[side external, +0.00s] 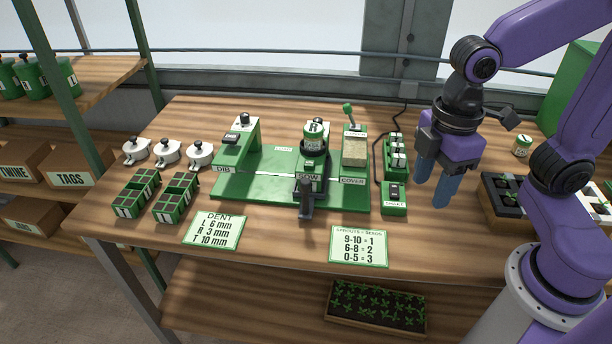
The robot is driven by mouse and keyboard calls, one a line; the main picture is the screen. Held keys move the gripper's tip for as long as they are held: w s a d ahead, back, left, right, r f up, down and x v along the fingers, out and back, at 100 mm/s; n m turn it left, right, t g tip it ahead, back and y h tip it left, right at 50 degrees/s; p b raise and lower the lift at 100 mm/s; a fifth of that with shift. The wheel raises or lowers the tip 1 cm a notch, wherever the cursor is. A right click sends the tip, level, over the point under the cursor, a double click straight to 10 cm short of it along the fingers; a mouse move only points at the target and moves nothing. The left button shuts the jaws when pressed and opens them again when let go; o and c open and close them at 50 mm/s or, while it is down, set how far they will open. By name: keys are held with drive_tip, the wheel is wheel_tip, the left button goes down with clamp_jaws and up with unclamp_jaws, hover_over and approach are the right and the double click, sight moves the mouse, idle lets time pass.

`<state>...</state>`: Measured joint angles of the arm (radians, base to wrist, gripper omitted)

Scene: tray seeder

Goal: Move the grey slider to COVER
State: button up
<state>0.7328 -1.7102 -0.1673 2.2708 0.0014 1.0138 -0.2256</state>
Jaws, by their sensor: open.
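The green seeder base (262,187) stands on the wooden table, with labels DIB, SOW and COVER from left to right. The grey slider (306,200) is at the SOW label, with its dark upright handle at the front edge of the base. The COVER label (352,181) is to its right, below a clear box of pale material with a green-knobbed lever (348,112). My gripper (432,192) hangs fingers down, open and empty, to the right of the base and apart from the slider.
A green switch box (394,205) and a rack of white-topped pieces (395,158) stand between the base and my gripper. Two sign cards (359,246) lie in front. Green cell trays (138,193) and white-topped knobbed pieces (167,153) are at left. A dark plant tray (500,203) is at right.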

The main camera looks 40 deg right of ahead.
drive_tip(key=w+a+r+n, duration=0.1)
drive_tip(key=w+a+r, duration=0.15)
drive_tip(key=w, duration=0.45)
drive_tip(key=w+a+r+n, duration=0.1)
drive_tip(key=w+a+r, duration=0.1)
drive_tip(key=w+a, duration=0.3)
drive_tip(key=n, duration=0.2)
approach(306, 181)
wheel_tip(306, 181, down, 9)
drive_tip(key=shift+w+a+f, duration=0.1)
drive_tip(key=shift+w, duration=0.05)
